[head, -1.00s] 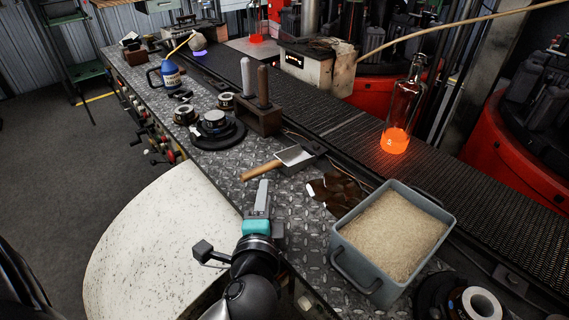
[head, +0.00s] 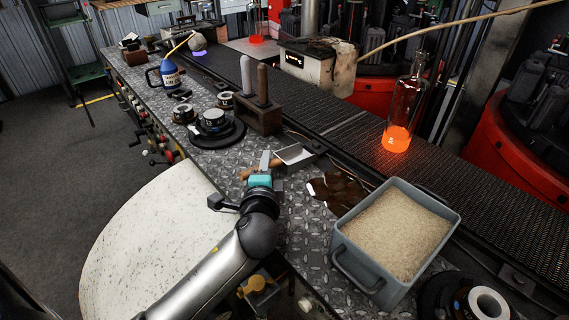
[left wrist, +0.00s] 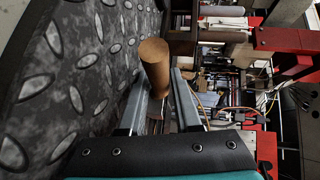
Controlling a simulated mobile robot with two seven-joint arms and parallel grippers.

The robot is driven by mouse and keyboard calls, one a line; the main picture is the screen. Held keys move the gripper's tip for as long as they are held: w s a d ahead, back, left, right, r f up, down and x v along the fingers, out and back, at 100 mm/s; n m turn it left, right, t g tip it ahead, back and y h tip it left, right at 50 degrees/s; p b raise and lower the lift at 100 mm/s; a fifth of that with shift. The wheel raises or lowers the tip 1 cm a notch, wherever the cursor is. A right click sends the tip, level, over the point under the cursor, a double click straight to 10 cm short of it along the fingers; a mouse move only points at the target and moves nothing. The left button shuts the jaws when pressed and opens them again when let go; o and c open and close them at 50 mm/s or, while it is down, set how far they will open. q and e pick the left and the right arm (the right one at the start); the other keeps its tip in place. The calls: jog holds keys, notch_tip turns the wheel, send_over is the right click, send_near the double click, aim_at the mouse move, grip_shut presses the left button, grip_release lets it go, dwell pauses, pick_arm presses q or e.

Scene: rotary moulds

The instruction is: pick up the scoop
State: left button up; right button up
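The scoop has a metal pan (head: 295,154) and a wooden handle (head: 246,174). It lies on the diamond-plate bench, pan towards the conveyor. My left gripper (head: 271,170) is at the handle and hides its middle in the head view. In the left wrist view, the round handle end (left wrist: 154,50) stands at the fingertips, with a finger on each side. The fingers of the left gripper (left wrist: 163,88) look apart; whether either touches the handle I cannot tell. My right gripper is in neither current view.
A grey bin of grainy material (head: 354,228) and a dark crumpled cloth (head: 340,190) are right of the gripper. A wooden block with two upright tools (head: 258,118) stands behind the scoop. A glowing bottle (head: 397,138) stands on the conveyor (head: 340,125).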

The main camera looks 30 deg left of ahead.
jog(key=shift+w, duration=0.25)
pick_arm(q)
grip_shut()
pick_arm(e)
jog(key=shift+s+a, duration=0.2)
jog(key=shift+s, duration=0.1)
jog(key=shift+s, duration=0.15)
pick_arm(q)
jog(key=shift+r, duration=0.1)
jog(key=shift+r+p, duration=0.3)
jog(key=shift+r, duration=0.25)
notch_tip(320, 180, up, 19)
jog(key=p, duration=0.7)
pick_arm(e)
notch_tip(320, 180, up, 8)
jog(key=s+a, duration=0.1)
jog(key=shift+s, duration=0.25)
